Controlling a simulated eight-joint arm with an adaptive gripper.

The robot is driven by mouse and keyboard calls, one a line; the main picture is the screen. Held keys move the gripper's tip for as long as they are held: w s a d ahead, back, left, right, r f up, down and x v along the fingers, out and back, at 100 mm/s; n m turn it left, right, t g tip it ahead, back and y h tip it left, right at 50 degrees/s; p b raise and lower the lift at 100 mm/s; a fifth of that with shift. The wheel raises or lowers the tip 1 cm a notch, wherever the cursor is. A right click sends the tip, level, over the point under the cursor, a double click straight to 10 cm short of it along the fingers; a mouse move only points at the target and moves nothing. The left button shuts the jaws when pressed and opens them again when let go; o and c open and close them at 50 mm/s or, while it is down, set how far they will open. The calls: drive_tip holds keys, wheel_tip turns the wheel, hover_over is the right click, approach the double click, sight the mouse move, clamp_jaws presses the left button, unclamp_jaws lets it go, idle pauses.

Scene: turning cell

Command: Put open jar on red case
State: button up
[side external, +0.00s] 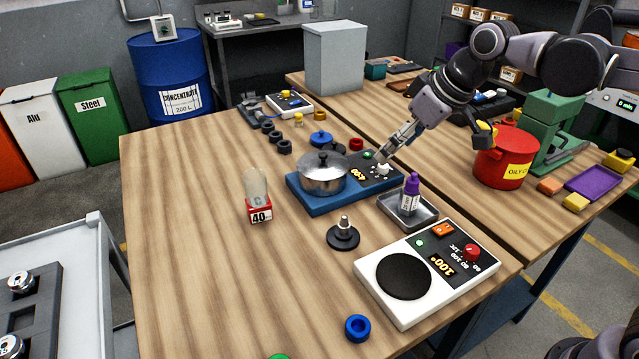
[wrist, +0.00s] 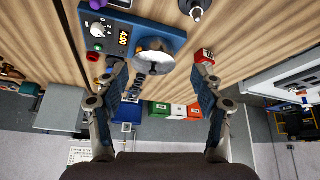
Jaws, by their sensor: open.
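A clear, pale open jar (side external: 257,184) stands upright at the red case (side external: 260,212), which is a small red and white box marked 40, on the left half of the wooden table. The jar appears to rest on the case's top, though its base is hard to make out. The red case also shows in the wrist view (wrist: 204,56), beside the right fingertip in the picture; the jar is not clear there. My gripper (side external: 384,152) is open and empty, above the back of the blue hot plate, well to the right of the jar. Its fingers are spread wide in the wrist view (wrist: 159,72).
A steel pot (side external: 323,176) with a lid sits on the blue hot plate (side external: 300,190), between my gripper and the jar. A purple-capped bottle (side external: 411,196) stands in a grey tray. A white hot plate (side external: 425,270) is at front right. The table's left front is clear.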

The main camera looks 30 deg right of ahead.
drive_tip(key=s+d+f+m, duration=0.2)
drive_tip(key=s+d+f, duration=0.2)
drive_tip(key=s+f, duration=0.1)
drive_tip(key=s+d+f+m+t+h, duration=0.1)
drive_tip(key=s+d+f, duration=0.3)
drive_tip(key=s, duration=0.4)
drive_tip(key=shift+s+f+m+h, duration=0.25)
drive_tip(key=shift+f+m+h, duration=0.05)
drive_tip(key=shift+f+m, duration=0.15)
drive_tip(key=shift+d, duration=0.1)
